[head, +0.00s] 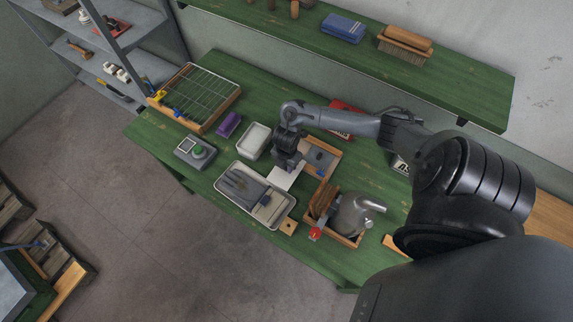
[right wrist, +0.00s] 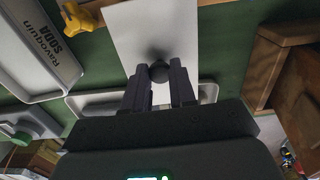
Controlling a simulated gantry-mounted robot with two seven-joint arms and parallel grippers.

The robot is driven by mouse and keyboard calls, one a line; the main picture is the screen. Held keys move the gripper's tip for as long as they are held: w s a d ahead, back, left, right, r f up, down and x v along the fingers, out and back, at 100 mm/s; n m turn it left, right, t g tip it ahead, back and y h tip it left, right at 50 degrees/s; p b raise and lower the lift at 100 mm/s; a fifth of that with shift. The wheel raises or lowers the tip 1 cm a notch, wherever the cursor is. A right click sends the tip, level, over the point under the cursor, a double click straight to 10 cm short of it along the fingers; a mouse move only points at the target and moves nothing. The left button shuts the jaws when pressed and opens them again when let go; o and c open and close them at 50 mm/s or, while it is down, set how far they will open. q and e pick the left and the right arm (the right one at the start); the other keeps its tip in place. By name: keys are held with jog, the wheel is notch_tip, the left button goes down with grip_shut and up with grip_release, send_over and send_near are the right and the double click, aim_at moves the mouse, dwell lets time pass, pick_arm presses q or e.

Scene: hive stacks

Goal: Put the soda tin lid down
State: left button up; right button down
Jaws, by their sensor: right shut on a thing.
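The soda tin lid (head: 284,178) is a flat white plate with a dark round knob. In the right wrist view the lid (right wrist: 145,32) runs out of the top of the picture. My right gripper (head: 290,163) is shut on its knob, with one finger on each side, as the right wrist view (right wrist: 159,80) shows. I cannot tell whether the lid touches anything below it. The white soda tin (head: 256,141) stands open to the left of the gripper; its lettered side (right wrist: 45,50) shows in the right wrist view. My left gripper is not in view.
A metal tray (head: 222,191) with grey tools lies just in front of the lid. A wooden box with a smoker (head: 352,214) stands to the right. A scale (head: 195,152), a purple block (head: 228,125) and a wire-gridded frame (head: 197,97) are to the left on the green table (head: 150,130).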

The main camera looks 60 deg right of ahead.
jog(key=shift+f, duration=0.55)
jog(key=c, duration=0.9)
grip_release()
jog(key=shift+r, duration=0.1)
jog(key=shift+r+p, duration=2.15)
jog(key=shift+r, duration=4.4)
